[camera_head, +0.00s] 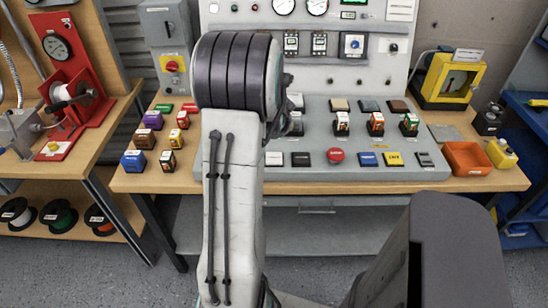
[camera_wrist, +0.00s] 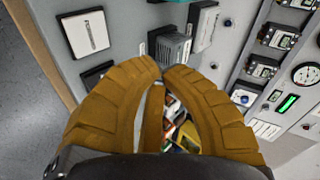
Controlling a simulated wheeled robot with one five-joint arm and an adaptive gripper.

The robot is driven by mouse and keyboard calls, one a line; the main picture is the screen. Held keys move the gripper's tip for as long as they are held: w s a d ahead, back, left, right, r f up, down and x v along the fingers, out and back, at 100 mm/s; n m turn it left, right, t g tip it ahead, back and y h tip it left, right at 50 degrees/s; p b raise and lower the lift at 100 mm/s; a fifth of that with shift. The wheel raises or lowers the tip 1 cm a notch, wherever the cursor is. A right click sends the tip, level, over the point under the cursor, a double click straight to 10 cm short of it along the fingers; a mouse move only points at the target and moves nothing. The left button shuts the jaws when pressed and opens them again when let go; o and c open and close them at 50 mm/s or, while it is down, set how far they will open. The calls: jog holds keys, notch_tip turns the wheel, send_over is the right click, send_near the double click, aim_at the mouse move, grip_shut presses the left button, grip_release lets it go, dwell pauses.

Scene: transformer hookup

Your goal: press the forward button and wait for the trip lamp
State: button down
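The sloped control console (camera_head: 320,135) stands on the bench. Its lower row holds a white button (camera_head: 274,158), a black button (camera_head: 300,159), a red button (camera_head: 336,156), a blue button (camera_head: 367,158) and a yellow button (camera_head: 393,158). Their labels are too small to read, so I cannot tell which is forward or which lamp is trip. In the wrist view, my gripper (camera_wrist: 161,67) has its brown fingertips together above the console, with nothing seen held. My arm hides the gripper in the head view.
An upright panel with gauges (camera_head: 317,6) rises behind the console. Loose coloured blocks (camera_head: 134,160) stand on the bench at left. An orange bin (camera_head: 467,158) and a yellow-framed box (camera_head: 450,80) stand at right. A second bench (camera_head: 105,110) is at far left.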

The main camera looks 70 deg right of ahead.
jog(key=shift+f, duration=0.1)
jog(key=b, duration=0.5)
send_over(277, 156)
notch_tip(277, 156, down, 7)
jog(key=shift+r, duration=0.1)
jog(key=shift+f+b, duration=0.85)
jog(key=shift+f, duration=0.05)
jog(key=c, duration=1.9)
grip_release()
grip_shut()
